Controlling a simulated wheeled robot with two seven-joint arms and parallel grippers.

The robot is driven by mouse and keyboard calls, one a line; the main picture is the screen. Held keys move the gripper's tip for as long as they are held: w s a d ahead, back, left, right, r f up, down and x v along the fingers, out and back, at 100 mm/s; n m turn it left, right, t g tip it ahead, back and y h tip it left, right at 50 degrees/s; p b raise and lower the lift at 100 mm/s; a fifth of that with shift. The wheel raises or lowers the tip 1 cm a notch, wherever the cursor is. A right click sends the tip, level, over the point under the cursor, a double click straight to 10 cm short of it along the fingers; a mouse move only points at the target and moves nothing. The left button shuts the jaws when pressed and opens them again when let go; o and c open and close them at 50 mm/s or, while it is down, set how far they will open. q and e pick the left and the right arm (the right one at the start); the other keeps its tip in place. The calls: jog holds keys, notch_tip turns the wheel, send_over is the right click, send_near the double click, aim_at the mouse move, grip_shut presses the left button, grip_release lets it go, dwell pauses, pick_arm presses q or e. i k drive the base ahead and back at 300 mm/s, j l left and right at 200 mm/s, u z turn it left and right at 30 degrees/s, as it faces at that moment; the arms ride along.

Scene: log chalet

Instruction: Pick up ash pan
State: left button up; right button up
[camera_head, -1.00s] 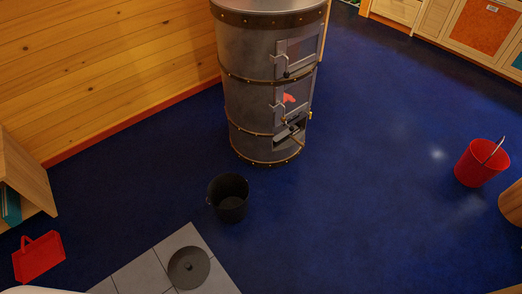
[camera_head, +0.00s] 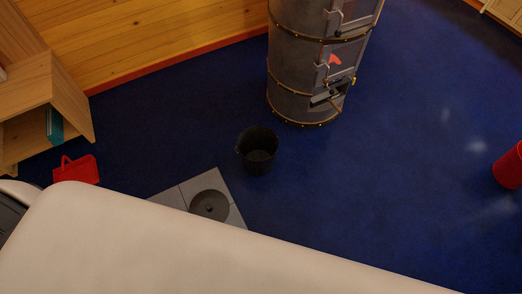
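The grey cylindrical stove (camera_head: 292,75) stands near the wooden wall at the upper middle. In the low opening at its front is a dark and grey piece (camera_head: 328,95) that looks like the ash pan, partly sticking out; its exact shape is too small to tell. A black bucket (camera_head: 258,150) stands upright on the floor in front of the stove. A round dark lid (camera_head: 210,205) lies on grey tiles (camera_head: 232,184). Neither of my grippers is in view. A large pale arm link of mine covers the bottom of the picture.
A wooden shelf (camera_head: 70,85) with a teal book stands at the left. A red basket-like thing (camera_head: 76,170) is on the floor below it. A red bucket (camera_head: 511,168) stands at the right edge. The blue floor between the stove and the red bucket is clear.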

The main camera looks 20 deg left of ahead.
aim_at(324, 97)
jog(key=i+l+z, duration=0.25)
jog(key=i, duration=0.35)
jog(key=i+z, duration=0.25)
jog(key=i, duration=0.35)
